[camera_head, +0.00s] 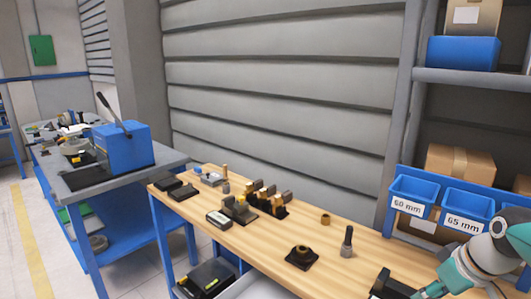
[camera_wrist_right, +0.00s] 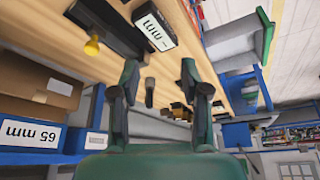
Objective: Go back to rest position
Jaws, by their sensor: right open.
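My right arm enters the head view at the lower right, in teal and grey, over the right end of the wooden bench (camera_head: 345,235). My right gripper (camera_wrist_right: 159,72) shows in the right wrist view with its two dark green fingers spread apart. Nothing is between the fingertips. The wrist view appears upside down, with the bench above the fingers. My left gripper is in neither view.
Several fixtures with pins stand farther left. Blue bins marked 60 mm (camera_head: 412,194) and 65 mm (camera_head: 466,208) sit behind my right arm. A blue machine (camera_head: 124,146) stands left.

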